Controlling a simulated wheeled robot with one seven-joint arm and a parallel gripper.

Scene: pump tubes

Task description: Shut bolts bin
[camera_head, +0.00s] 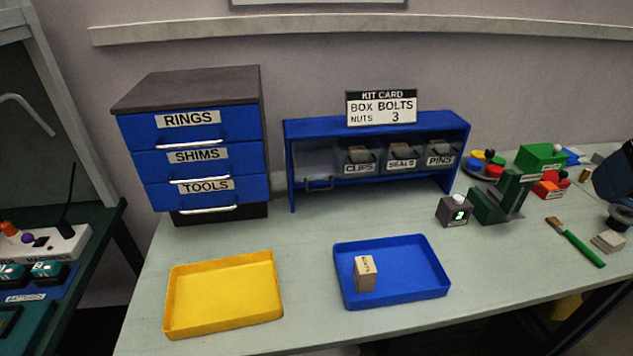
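No bin with a readable "BOLTS" label shows. A blue rack (291,166) stands on the bench with bins labelled CLIPS (360,167), SEALS (401,164) and PINS (440,160). Its leftmost place (318,184) shows a thin handle-like outline low down and no readable label; I cannot tell whether a bin stands there or how far in it is. A small tan box (365,274) with a sideways label, too small to read surely, stands upright in the blue tray (425,290).
A kit card (381,107) stands on the rack. A drawer cabinet (190,140) labelled RINGS, SHIMS, TOOLS is at left, its drawers looking shut. A yellow tray (224,292) lies in front. A dark block (453,211), green fixture (500,200) and green-handled brush (577,243) are at right.

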